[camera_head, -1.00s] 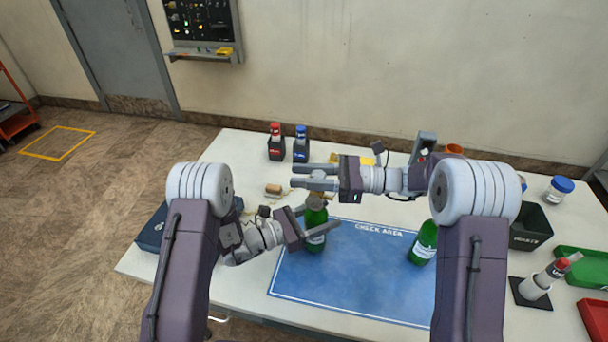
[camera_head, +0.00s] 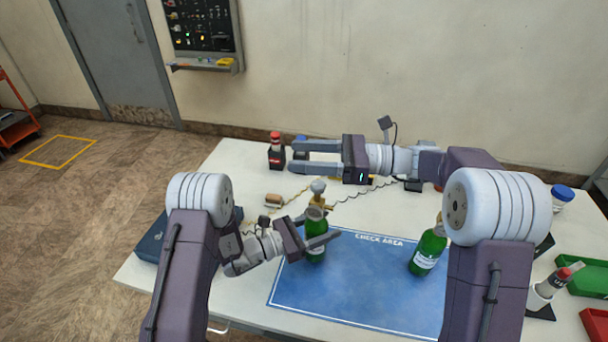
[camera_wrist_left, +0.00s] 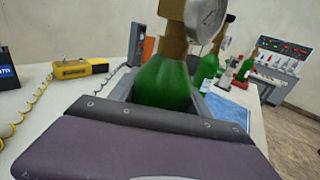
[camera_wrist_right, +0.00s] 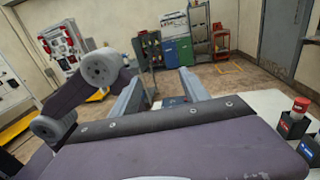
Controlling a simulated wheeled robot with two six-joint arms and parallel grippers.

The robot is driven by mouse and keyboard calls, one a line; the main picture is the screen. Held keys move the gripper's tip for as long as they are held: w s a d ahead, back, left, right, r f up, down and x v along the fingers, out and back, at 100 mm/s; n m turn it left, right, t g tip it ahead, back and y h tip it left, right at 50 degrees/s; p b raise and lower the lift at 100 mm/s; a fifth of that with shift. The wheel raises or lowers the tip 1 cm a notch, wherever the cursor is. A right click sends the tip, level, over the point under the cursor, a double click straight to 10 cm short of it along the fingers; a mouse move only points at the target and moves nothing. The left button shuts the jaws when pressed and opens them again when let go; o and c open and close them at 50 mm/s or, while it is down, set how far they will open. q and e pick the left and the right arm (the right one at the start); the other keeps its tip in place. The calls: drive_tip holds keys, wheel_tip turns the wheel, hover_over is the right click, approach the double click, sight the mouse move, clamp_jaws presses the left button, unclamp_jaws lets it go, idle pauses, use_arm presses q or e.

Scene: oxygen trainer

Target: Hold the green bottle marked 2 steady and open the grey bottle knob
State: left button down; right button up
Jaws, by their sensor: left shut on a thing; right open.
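A green bottle (camera_head: 316,246) with a white label stands upright at the left edge of the blue check area mat (camera_head: 350,285). Its brass valve carries a rounded grey knob (camera_head: 318,186) on top. My left gripper (camera_head: 318,229) is shut on the bottle's upper body. My right gripper (camera_head: 292,157) is open and empty, above and apart from the knob. Its fingers point left. The number on the bottle is not readable.
A second green bottle (camera_head: 428,252) stands on the mat's right side. A red-topped dark bottle (camera_head: 276,152) is at the back; a blue-topped one is partly hidden behind my right gripper. A dark blue box (camera_head: 152,240) lies left. Green and red trays are at far right.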

drive_tip(key=shift+r, duration=0.75)
use_arm(q)
drive_tip(key=shift+c, duration=2.1)
unclamp_jaws()
drive_tip(key=shift+a, duration=0.1)
drive_tip(key=v, duration=1.2)
